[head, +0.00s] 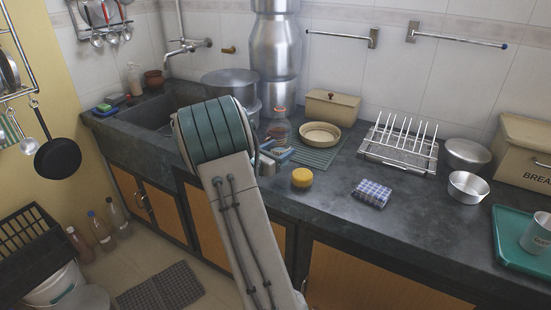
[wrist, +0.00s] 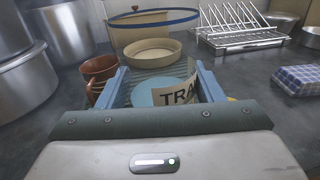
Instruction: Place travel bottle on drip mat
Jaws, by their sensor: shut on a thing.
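The travel bottle is clear, with a label reading "TRA" (wrist: 176,95) in the wrist view. My gripper (wrist: 163,88) is shut on it, with a blue finger on each side. In the head view my gripper (head: 276,154) is partly hidden by my arm, at the left side of the drip mat. The drip mat (head: 318,158) is green and ribbed and lies on the dark counter. Part of its ribbed surface shows through and behind the bottle in the wrist view. The bottle's height above the counter is hard to tell.
A beige bowl (head: 321,134) stands at the mat's far end, before a beige box (head: 331,107). A brown mug (wrist: 100,76) is close left of my fingers. A yellow-lidded jar (head: 302,178) and dish rack (head: 399,146) are right.

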